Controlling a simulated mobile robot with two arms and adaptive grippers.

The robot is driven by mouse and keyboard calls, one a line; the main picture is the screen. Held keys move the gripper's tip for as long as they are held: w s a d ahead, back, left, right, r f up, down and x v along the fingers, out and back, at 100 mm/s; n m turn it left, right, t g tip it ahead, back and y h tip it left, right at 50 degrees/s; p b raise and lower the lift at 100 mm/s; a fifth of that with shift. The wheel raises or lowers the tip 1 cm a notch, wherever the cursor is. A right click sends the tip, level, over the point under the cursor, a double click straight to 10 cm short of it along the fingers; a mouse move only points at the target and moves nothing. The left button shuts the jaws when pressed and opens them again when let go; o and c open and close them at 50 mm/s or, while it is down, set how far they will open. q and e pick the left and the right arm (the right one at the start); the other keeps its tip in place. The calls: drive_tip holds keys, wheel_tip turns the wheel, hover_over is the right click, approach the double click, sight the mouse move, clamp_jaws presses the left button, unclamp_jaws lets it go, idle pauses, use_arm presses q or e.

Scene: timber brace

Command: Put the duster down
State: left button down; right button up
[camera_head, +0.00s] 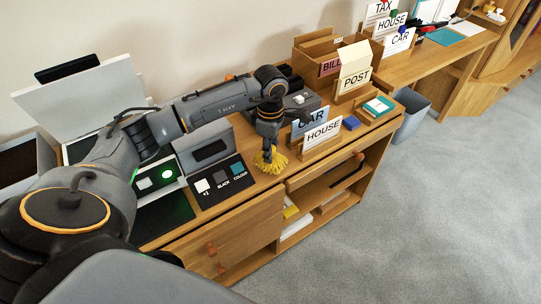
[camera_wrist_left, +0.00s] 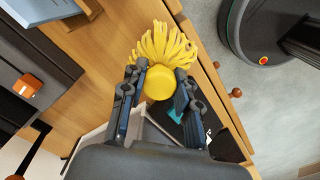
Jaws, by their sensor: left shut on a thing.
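The duster (camera_head: 270,160) has a yellow, shaggy, finger-like head and shows beneath my left gripper in the head view. In the left wrist view the duster (camera_wrist_left: 162,46) shows its yellow strands and a round yellow cap. My left gripper (camera_head: 268,136) is shut on the duster and points down over the wooden cabinet top (camera_head: 265,179), near its front edge. In the left wrist view the fingers of my left gripper (camera_wrist_left: 160,88) stand on both sides of the yellow cap. I cannot tell whether the strands touch the wood. My right gripper is not in view.
Signs reading HOUSE (camera_head: 322,133) and POST (camera_head: 356,80) stand to the right, with a blue block (camera_head: 351,122). A narrow strip of bare wood lies along the front edge.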

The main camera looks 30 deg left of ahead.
use_arm(q)
wheel_tip(320, 180, down, 2)
drive_tip(key=shift+f+p, duration=0.25)
drive_tip(key=shift+p, duration=0.15)
drive_tip(key=shift+f, duration=0.4)
drive_tip(key=shift+f, duration=0.2)
drive_tip(key=c, duration=1)
unclamp_jaws()
drive_tip(key=shift+r, duration=0.1)
wheel_tip(320, 180, up, 12)
drive_tip(key=shift+r+b, duration=0.15)
drive_tip(key=shift+b, duration=0.55)
